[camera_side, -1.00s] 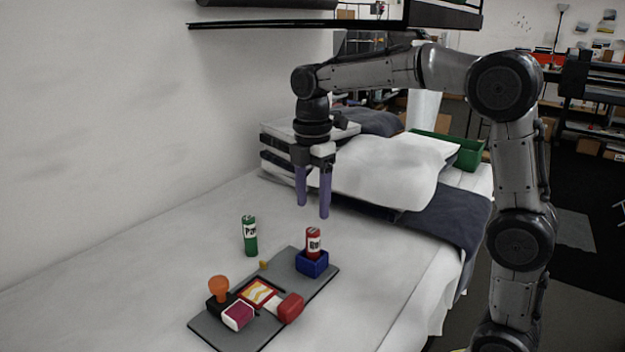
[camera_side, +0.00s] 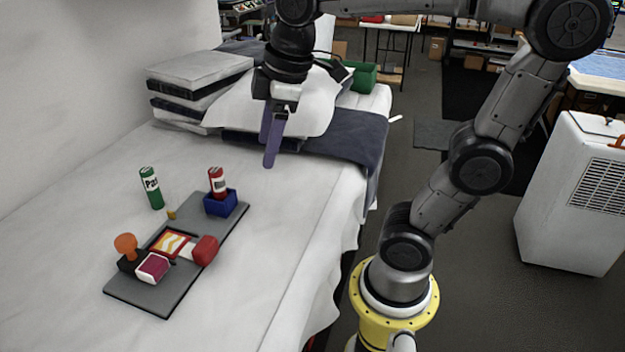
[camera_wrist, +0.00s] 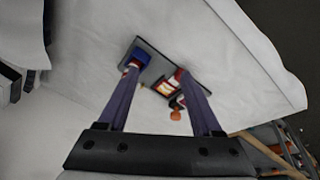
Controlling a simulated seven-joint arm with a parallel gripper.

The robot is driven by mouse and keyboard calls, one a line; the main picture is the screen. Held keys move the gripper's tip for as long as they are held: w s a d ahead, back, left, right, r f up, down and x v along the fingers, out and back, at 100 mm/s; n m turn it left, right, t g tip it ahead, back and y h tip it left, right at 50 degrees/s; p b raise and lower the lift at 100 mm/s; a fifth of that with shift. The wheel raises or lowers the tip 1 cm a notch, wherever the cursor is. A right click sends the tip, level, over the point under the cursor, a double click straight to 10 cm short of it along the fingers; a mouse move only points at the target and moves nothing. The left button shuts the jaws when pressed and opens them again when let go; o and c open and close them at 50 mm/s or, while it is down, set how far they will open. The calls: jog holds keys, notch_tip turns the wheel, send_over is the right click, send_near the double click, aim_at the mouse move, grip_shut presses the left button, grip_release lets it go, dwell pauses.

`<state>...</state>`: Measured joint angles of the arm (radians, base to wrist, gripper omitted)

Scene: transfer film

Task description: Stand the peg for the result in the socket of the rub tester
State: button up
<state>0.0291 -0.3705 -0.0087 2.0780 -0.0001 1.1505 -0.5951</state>
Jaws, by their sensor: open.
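The grey board of the rub tester (camera_side: 225,228) lies on the white sheet and shows in the wrist view too (camera_wrist: 158,70). Its blue socket (camera_side: 220,204) is at the far end, and a red peg (camera_side: 217,181) with a white label stands in it. The red label is too small to read. A green peg (camera_side: 151,188), whose label starts "Pas", stands upright on the sheet left of the board. My gripper (camera_side: 267,152) is open and empty, above the sheet, right of and beyond the socket. I cannot make out the green peg in the wrist view.
The board also carries an orange-knobbed stamp (camera_side: 126,246), a magenta-topped block (camera_side: 152,267), a film with an orange print (camera_side: 170,243) and a red rubbing head (camera_side: 204,250). A small tan piece (camera_side: 171,215) is near the green peg. Folded bedding (camera_side: 190,75) is behind.

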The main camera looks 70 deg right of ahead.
jog(key=s+f+m+t, duration=0.2)
jog(key=s+f+m, duration=0.4)
jog(key=s, duration=0.2)
jog(key=shift+s+a+f, duration=0.15)
jog(key=shift+a, duration=0.2)
